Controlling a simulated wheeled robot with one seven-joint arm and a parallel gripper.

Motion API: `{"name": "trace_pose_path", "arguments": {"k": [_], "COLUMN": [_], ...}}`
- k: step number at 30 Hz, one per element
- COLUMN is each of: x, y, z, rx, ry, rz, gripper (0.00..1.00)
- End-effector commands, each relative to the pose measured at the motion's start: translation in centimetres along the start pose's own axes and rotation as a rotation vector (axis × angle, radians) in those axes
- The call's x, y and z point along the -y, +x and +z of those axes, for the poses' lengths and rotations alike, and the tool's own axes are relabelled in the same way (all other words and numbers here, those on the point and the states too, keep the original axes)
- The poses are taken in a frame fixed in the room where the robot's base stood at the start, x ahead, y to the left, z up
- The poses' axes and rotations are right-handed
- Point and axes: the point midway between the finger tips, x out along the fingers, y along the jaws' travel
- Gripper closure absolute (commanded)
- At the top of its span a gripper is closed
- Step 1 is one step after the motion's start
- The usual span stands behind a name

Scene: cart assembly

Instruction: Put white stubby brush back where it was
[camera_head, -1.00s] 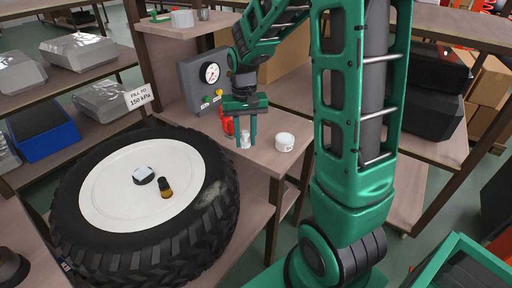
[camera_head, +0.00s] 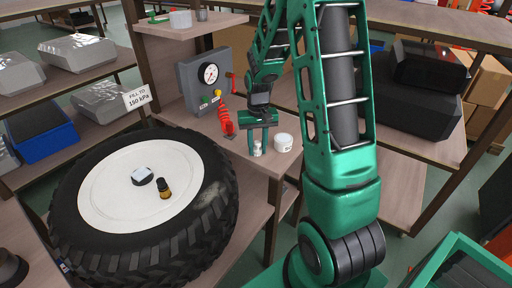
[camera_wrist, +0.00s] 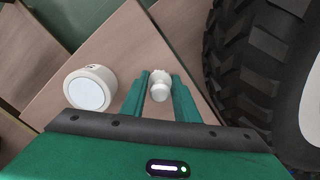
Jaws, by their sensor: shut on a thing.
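The white stubby brush (camera_wrist: 159,86) is between the fingers of my gripper (camera_wrist: 160,97) in the wrist view, its rounded end toward the camera. In the head view, my gripper (camera_head: 258,146) points down over the front of the wooden shelf board (camera_head: 240,144), shut on the brush (camera_head: 257,150). The brush is small there and partly hidden by the fingers. I cannot tell whether its lower end touches the board. A round white tub (camera_head: 283,142) stands just right of the gripper; it also shows in the wrist view (camera_wrist: 90,88), left of the fingers and apart from them.
A grey gauge box (camera_head: 205,80) with a red coiled hose (camera_head: 226,121) stands left of my gripper. A large tyre (camera_head: 150,255) with a white rim (camera_head: 110,208) is at the front left; a small dark bottle (camera_head: 164,188) stands on the rim. Dark cases (camera_head: 420,105) are on the right shelf.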

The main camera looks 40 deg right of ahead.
Motion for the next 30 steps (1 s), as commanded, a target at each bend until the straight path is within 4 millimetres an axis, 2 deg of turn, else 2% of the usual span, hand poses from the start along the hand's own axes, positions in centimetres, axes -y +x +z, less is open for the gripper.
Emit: {"name": "trace_pose_path", "arguments": {"k": [7, 8, 9, 10, 18, 22, 26, 30], "x": [0.0, 0.0, 0.0, 0.0, 0.1, 0.1, 0.1, 0.1], "y": [0.2, 0.2, 0.2, 0.1, 0.1, -0.6, -2.5, -5.3], "z": [0.0, 0.0, 0.0, 0.0, 0.0, -0.1, -0.1, -0.1], "rx": [0.001, 0.0, 0.0, 0.0, 0.0, -0.002, -0.004, -0.005], "ry": [0.0, 0.0, 0.0, 0.0, 0.0, -0.001, -0.001, -0.002], "rz": [0.0, 0.0, 0.0, 0.0, 0.0, -0.001, -0.001, -0.001], "gripper": [1.0, 0.65, 0.55, 0.53, 0.53, 0.53, 0.53, 0.53]}}
